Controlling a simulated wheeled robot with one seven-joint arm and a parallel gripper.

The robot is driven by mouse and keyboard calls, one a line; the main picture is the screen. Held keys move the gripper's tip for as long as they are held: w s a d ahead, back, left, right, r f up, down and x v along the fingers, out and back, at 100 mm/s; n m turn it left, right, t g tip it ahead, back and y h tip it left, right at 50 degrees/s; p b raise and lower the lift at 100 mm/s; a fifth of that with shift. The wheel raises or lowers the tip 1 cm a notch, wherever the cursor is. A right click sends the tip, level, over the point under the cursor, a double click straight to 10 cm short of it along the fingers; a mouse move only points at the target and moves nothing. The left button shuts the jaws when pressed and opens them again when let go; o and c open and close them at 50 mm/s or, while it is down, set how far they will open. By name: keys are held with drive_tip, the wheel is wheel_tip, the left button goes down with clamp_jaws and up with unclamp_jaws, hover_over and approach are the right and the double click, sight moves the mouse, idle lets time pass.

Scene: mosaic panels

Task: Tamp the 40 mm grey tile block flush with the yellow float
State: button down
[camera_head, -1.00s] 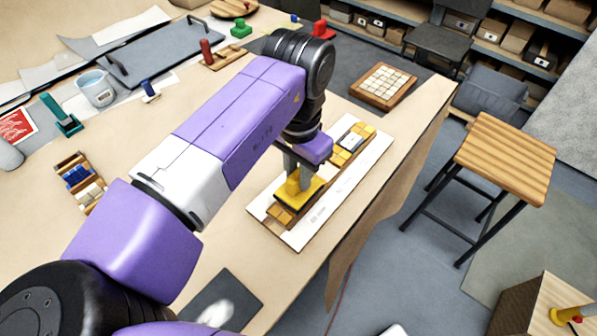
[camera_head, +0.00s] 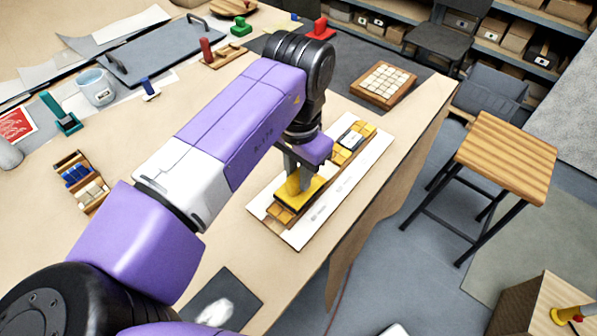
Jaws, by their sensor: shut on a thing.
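My gripper (camera_head: 292,166) points down over the white board (camera_head: 345,190) near the table's right edge. It is shut on the upright handle of the yellow float (camera_head: 300,190). The float's flat yellow plate lies over the near part of a row of wooden blocks (camera_head: 279,211) on the board. Whether the plate touches the blocks cannot be told. The float may hide other blocks.
A wooden tray of pale tiles (camera_head: 384,84) stands at the back right. The table's middle left is clear.

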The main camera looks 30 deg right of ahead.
drive_tip(key=shift+s+f, duration=0.1)
drive_tip(key=shift+f, duration=0.45)
idle(1.7)
wheel_tip(320, 180, up, 7)
drive_tip(key=p, duration=0.6)
drive_tip(key=shift+r+p, duration=0.2)
drive_tip(key=shift+p, duration=0.1)
drive_tip(key=shift+f, duration=0.1)
idle(0.3)
